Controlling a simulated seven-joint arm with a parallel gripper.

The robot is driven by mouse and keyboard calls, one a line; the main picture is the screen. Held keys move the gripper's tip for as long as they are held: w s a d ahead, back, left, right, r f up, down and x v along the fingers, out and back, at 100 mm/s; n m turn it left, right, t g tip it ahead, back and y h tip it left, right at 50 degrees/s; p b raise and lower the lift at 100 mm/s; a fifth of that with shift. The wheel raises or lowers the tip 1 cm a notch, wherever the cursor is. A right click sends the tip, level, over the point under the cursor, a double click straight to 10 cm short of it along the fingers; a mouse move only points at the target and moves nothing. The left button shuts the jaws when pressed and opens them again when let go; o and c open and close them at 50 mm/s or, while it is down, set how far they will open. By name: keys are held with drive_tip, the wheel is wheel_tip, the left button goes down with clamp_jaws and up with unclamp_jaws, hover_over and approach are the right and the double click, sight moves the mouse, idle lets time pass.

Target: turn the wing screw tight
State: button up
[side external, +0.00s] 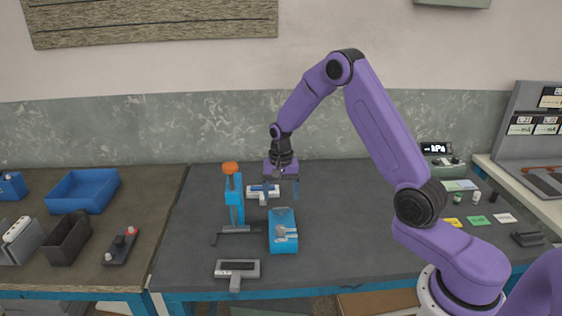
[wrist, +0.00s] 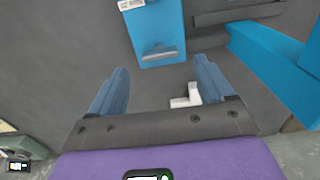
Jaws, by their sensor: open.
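A blue block (side external: 283,246) stands on the dark mat near the middle of the table. A small grey winged piece (side external: 287,234), which looks like the wing screw, sits on it; it also shows in the wrist view (wrist: 160,53) at the near end of the blue block (wrist: 155,28). My gripper (side external: 282,194) points down behind the block in the side view, above the table. Its two bluish fingers are apart with nothing between them, as the wrist view (wrist: 160,68) shows. The fingers are not touching the grey piece. Its exact turn angle is too small to tell.
A blue upright press with an orange knob (side external: 231,168) stands left of the block. Trays (side external: 82,190) are at far left, small coloured cards (side external: 478,221) at right.

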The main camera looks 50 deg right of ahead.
sight(281, 208)
wheel_tip(281, 208, up, 13)
idle(0.3)
drive_tip(key=s+a+r+n, duration=0.2)
drive_tip(key=s+a+n, duration=0.9)
drive_tip(key=s+a, duration=0.35)
drive_tip(key=s+d+f+n, duration=0.1)
drive_tip(key=s+n, duration=0.9)
drive_tip(key=s, duration=1.1)
drive_tip(key=shift+d+f+n, duration=0.25)
drive_tip(key=shift+d+n, duration=0.15)
drive_tip(key=shift+d, duration=0.05)
